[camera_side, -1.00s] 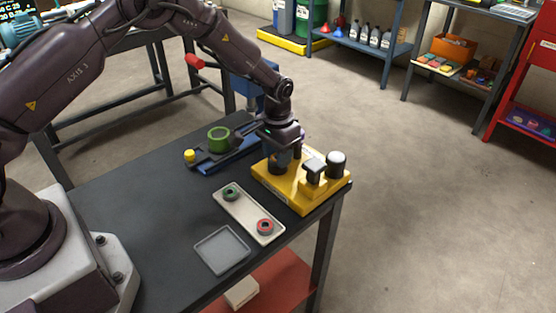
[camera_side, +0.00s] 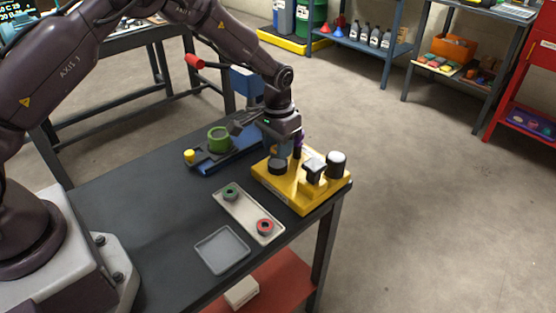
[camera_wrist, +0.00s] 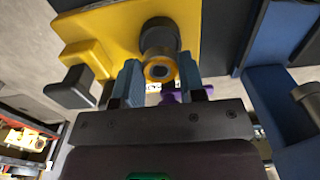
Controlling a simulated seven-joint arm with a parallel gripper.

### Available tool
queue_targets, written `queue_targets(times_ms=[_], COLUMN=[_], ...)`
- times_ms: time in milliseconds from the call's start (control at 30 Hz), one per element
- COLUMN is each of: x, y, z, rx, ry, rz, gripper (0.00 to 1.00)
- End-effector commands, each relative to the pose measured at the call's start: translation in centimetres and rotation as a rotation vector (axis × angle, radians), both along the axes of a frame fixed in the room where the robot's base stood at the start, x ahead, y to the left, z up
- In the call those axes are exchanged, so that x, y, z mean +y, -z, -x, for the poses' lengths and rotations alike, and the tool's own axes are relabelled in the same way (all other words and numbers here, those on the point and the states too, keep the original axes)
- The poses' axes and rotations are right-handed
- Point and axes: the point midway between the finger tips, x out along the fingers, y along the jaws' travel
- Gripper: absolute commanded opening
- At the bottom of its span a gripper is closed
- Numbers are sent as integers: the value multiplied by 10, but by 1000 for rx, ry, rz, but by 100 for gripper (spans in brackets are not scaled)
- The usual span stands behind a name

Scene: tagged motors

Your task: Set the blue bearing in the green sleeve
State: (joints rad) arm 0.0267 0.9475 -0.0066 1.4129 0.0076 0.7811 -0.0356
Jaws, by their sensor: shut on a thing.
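The green sleeve (camera_side: 218,140) stands upright on the blue fixture at the back of the bench. My gripper (camera_side: 278,151) is over the yellow base, right of the sleeve and apart from it. In the wrist view, its two blue-grey fingers (camera_wrist: 160,84) are closed around a dark cylinder (camera_wrist: 158,38) with an orange ring at its near end. The cylinder (camera_side: 277,168) shows below the fingers in the side view; I cannot tell whether it touches the base. Something purple (camera_wrist: 170,97) shows beside the fingers. I cannot make out a blue bearing.
A pale tray (camera_side: 248,214) holds a green ring (camera_side: 230,193) and a red ring (camera_side: 264,227). An empty grey tray (camera_side: 222,250) is nearer. The bench's left part is clear.

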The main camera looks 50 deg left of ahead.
Motion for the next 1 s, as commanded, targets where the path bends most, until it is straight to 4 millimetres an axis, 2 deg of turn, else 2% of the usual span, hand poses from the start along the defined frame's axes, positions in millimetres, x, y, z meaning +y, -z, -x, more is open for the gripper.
queue_targets(times_ms=[133, 233, 500, 633, 800, 1000], x=[5, 23, 117, 150, 169, 172], y=[-1, -6, -30, -39, -44, -37], z=[0, 2, 26, 40, 49, 51], rx=[-1, -1, 0, 0, 0, 2], ry=[-22, -122, -677, -899, -1037, -1055], rz=[0, -1, -1, -1, 0, -2], gripper=[20, 20, 20, 20, 20, 20])
